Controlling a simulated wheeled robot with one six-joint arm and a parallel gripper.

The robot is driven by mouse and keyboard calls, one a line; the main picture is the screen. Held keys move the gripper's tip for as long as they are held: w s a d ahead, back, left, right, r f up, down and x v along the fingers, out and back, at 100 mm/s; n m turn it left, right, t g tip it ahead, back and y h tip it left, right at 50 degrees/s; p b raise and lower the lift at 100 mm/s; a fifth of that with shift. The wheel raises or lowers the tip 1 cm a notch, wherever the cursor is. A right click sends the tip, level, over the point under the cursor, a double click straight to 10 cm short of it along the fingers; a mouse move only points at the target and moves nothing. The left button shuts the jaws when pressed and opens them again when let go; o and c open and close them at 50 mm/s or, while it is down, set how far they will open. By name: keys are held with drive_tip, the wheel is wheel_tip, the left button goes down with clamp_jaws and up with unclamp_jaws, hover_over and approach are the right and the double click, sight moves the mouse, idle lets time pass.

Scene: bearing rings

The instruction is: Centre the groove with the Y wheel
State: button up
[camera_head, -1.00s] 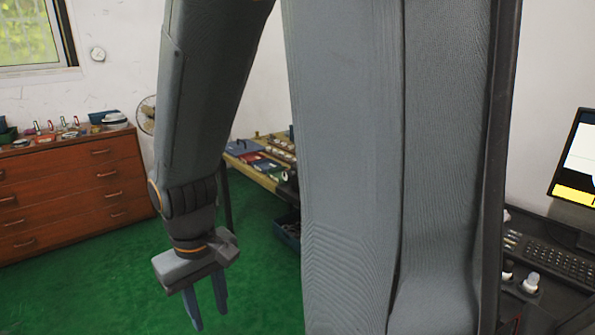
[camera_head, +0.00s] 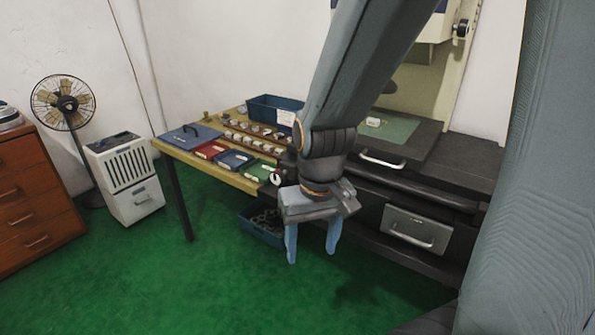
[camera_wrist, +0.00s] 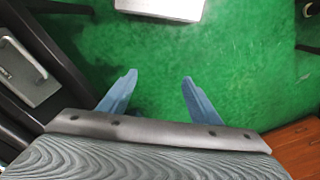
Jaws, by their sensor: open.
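My gripper (camera_head: 311,250) hangs open and empty over the green floor, in front of the dark machine bench. It also shows in the wrist view (camera_wrist: 158,80), with its two blue fingers apart and only floor between them. A small white and red round knob or wheel (camera_head: 275,178) shows at the machine's left end, just left of my gripper; I cannot tell whether it is the Y wheel. Another dark round knob (camera_head: 461,28) is on the machine's upper right. A small pale piece (camera_head: 374,122) rests on the greenish plate (camera_head: 398,130). No groove can be made out.
A wooden table (camera_head: 172,150) with trays and a blue bin (camera_head: 262,108) adjoins the machine bench. A blue crate (camera_head: 258,226) is on the floor beneath. A drawer front (camera_head: 418,228) with handle faces me. A fan (camera_head: 64,100), white appliance (camera_head: 128,180) and wooden drawers (camera_head: 30,200) stand left. Floor in front is clear.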

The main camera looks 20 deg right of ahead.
drive_tip(key=w+a+f+m+t+b, duration=0.1)
drive_tip(key=w+a+f+t+b, duration=0.2)
drive_tip(key=w, duration=0.8)
drive_tip(key=w+a+f+m+t+b, duration=0.15)
drive_tip(key=w+a+t, duration=0.3)
drive_tip(key=w, duration=0.55)
drive_tip(key=w+m+t+h+b, duration=0.4)
drive_tip(key=w+m+h+b, duration=0.15)
drive_tip(key=w, duration=0.65)
drive_tip(key=m+g+h+b, duration=0.2)
drive_tip(key=m+h+b, duration=0.25)
drive_tip(key=h, duration=0.45)
approach(275, 180)
drive_tip(key=x, duration=0.2)
drive_tip(key=shift+m+t, duration=0.25)
drive_tip(key=x, duration=0.7)
drive_tip(key=shift+w+d+f, duration=0.1)
drive_tip(key=shift+d, duration=0.05)
drive_tip(key=c, duration=1.1)
drive_tip(key=shift+o, duration=0.2)
